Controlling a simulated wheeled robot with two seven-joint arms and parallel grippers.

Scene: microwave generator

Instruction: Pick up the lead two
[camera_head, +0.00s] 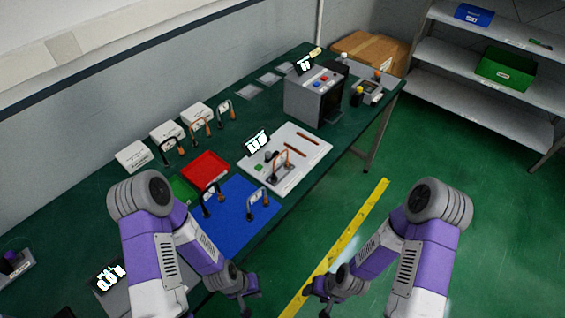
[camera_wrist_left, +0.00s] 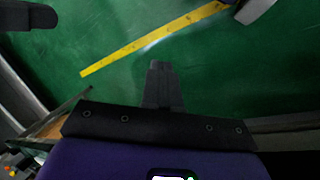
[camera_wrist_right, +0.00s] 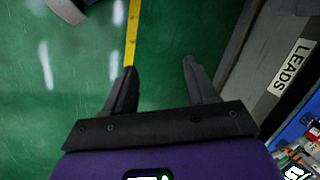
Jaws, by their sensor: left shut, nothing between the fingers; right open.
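Several arch-shaped leads stand on the green table. A black lead (camera_head: 213,198) and a grey lead (camera_head: 257,198) are on the blue mat (camera_head: 235,222). More leads stand by the white boxes: a black one (camera_head: 168,150), a copper one (camera_head: 200,127) and a grey one (camera_head: 225,112). A copper lead (camera_head: 283,160) is on the white board (camera_head: 312,143). I cannot read which is lead two. My left gripper (camera_head: 246,299) is low beyond the table's front edge, shut and empty; its fingers meet in the left wrist view (camera_wrist_left: 160,68). My right gripper (camera_head: 325,297) is open and empty over the floor; it also shows in the right wrist view (camera_wrist_right: 157,64).
A red tray (camera_head: 206,167) lies behind the blue mat. A grey machine (camera_head: 316,95) stands farther back on the table. A panel labelled LEADS (camera_wrist_right: 290,68) is at the right in the right wrist view. A yellow floor strip (camera_head: 345,233) crosses the open floor. Shelves (camera_head: 488,100) stand far right.

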